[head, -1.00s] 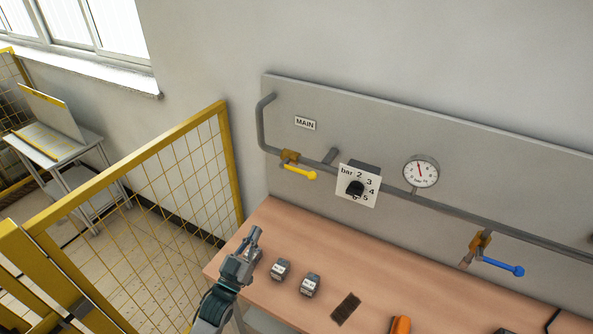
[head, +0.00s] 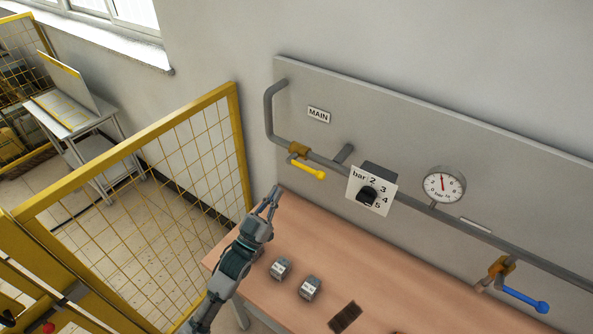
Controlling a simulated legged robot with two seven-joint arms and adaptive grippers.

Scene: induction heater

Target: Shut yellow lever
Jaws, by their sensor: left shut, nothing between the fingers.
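The yellow lever (head: 310,170) sits on a brass valve on the grey pipe, below the MAIN label (head: 318,115). It points right and slightly down, roughly along the pipe. My left gripper (head: 272,192) is shut and empty. It shows below and left of the lever, over the far left part of the table, apart from the lever. My right gripper is not in view.
The wooden table (head: 330,240) carries two small grey blocks (head: 281,268) and a dark brush-like piece (head: 345,317). A pressure dial (head: 444,185), a bar selector knob (head: 368,195) and a blue lever (head: 525,299) are on the panel. A yellow mesh fence (head: 180,150) stands left.

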